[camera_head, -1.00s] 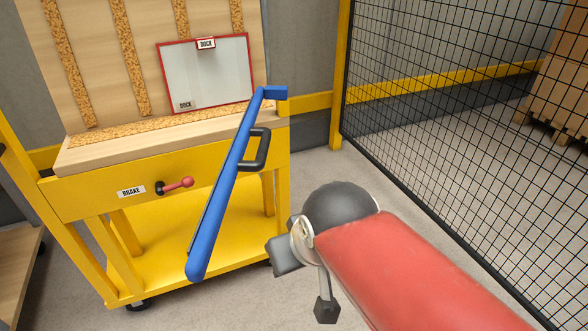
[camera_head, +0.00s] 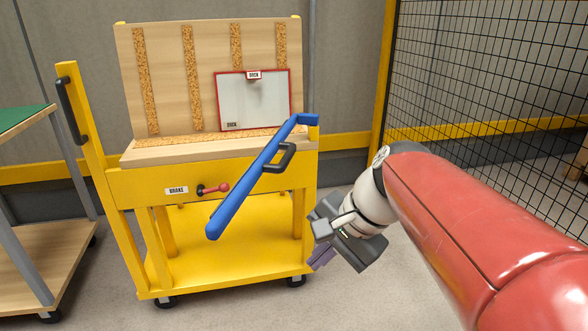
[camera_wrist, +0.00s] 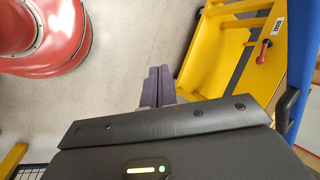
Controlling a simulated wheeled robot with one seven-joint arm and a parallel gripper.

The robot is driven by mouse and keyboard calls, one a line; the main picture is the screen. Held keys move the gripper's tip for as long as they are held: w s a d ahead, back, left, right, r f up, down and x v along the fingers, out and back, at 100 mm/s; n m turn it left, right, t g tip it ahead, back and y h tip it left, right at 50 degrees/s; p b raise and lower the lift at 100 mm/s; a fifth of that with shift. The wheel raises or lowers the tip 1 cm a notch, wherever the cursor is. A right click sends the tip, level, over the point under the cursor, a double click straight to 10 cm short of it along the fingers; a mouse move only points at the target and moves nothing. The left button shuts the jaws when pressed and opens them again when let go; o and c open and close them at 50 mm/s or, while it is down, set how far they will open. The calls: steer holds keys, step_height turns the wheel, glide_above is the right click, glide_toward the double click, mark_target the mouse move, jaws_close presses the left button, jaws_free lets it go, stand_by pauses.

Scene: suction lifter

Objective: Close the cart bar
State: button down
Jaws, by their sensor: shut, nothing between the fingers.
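The cart bar is a blue bar (camera_head: 256,179) with a black handle (camera_head: 280,158). It is attached at the right front corner of the yellow cart (camera_head: 212,184) and swings out from the front, its free end toward me at the lower left. In the wrist view the blue bar (camera_wrist: 302,60) runs along the right edge, with part of its black handle (camera_wrist: 286,108) beside my gripper's body. My gripper (camera_head: 322,259) is right of the bar and below it, touching nothing that I can see. In the wrist view its purple fingers (camera_wrist: 158,87) are together and empty, pointing over the floor.
A red brake lever (camera_head: 214,189) sits on the cart front. A wooden backboard with a white dock panel (camera_head: 253,100) stands on top. A green-topped table (camera_head: 22,132) is at the left, a black mesh fence (camera_head: 480,95) at the right. The floor in front is clear.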

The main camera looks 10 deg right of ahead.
steer(key=w+d+r+m+t+y+b, duration=0.2)
steer(key=w+d+r+m+y, duration=0.25)
steer(key=w+d+m, duration=0.25)
steer(key=w+d+r+m+t+y+b, duration=0.2)
steer(key=w+d+r+m+y, duration=0.2)
steer(key=w+d+m+y, duration=0.25)
steer(key=w+a+f+h+b, duration=0.1)
steer(key=w+a+f, duration=0.1)
steer(key=w+a, duration=0.5)
steer(key=a, duration=0.4)
steer(key=shift+w+a+f+h, duration=0.2)
steer(key=shift+a+f+h, duration=0.1)
steer(key=shift+h, duration=0.1)
steer(key=shift+a+n, duration=0.1)
steer(key=shift+n, duration=0.15)
